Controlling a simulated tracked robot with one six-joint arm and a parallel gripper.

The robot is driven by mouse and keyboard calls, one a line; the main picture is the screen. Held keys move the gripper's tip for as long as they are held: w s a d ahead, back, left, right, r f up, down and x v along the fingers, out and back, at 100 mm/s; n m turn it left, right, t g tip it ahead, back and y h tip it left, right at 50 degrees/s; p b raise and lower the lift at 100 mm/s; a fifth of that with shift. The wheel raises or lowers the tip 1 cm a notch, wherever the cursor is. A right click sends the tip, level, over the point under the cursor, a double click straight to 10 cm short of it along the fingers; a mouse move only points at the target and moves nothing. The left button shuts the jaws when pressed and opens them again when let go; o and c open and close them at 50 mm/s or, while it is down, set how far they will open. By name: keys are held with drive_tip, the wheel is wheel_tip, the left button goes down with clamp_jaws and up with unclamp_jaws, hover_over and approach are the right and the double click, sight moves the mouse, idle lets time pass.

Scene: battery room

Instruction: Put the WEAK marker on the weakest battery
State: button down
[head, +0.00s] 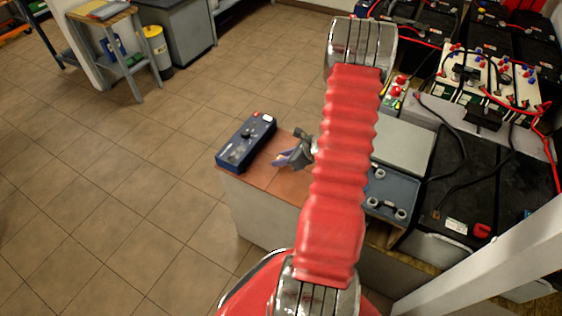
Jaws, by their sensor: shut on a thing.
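My gripper (287,158) shows small and dark grey over the brown-topped bench, just left of my red arm. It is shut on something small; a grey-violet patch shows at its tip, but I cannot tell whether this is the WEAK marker. No label is readable there. White-topped batteries (490,75) with red and blue caps and black batteries (468,185) stand at the right, with cables over them. My gripper is left of them and apart from them. Which battery is weakest cannot be seen. A blue meter box (246,143) lies on the bench, left of my gripper.
The brown bench top (262,174) is partly bare. A grey-blue tray (376,190) with white round pieces lies right of my arm. Red and black cables and a white slanted post (490,258) stand at the right. Open tiled floor (120,180) is at left.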

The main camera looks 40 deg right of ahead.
drive_tip(key=shift+f, duration=0.8)
drive_tip(key=c, duration=1.5)
unclamp_jaws()
drive_tip(key=shift+o, duration=0.2)
drive_tip(key=v, duration=1.2)
